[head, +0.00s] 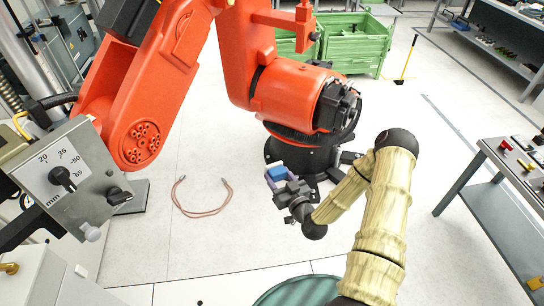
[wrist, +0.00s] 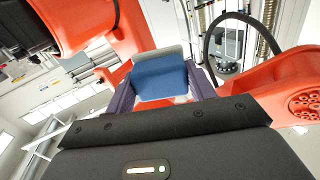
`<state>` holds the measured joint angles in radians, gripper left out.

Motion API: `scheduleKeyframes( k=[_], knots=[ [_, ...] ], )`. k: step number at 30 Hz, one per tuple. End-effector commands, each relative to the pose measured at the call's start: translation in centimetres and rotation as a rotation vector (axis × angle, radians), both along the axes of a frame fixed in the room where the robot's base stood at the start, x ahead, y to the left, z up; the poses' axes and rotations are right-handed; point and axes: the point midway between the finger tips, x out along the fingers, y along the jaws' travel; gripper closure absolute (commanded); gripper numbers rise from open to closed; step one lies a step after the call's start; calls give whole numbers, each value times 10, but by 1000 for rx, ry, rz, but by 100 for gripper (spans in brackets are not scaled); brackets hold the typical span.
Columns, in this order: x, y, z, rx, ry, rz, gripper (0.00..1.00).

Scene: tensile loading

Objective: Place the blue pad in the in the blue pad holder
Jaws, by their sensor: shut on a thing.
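My gripper (head: 280,181) is shut on the blue pad (head: 277,171) and holds it in the air, above the floor and in front of the orange robot arm's black base. In the wrist view the blue pad (wrist: 160,80) sits between the two dark purple fingers of my gripper (wrist: 160,88), with a pale grey part along its far edge. I cannot make out a blue pad holder in either view.
A large orange robot arm (head: 290,92) stands close behind my gripper. A grey control box (head: 75,175) with knobs is at left. A cable (head: 190,212) lies on the floor. A table (head: 490,175) with small parts is at right. A green crate (head: 355,45) stands behind.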

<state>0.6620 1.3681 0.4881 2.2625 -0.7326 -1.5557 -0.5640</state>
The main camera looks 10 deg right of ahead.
Motion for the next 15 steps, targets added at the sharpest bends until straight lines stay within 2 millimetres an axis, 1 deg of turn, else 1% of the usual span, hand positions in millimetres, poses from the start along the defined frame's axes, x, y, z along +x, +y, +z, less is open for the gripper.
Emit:
scheduleKeyframes(
  k=[1, 9, 12, 15],
  knots=[
    [-7, -1, -17, 9, 7, -32, 64],
    [-40, -6, -78, 7, 7, -196, 64],
    [-51, -7, -95, 5, 4, -248, 64],
    [-59, -7, -106, 2, 1, -282, 64]
  ],
)
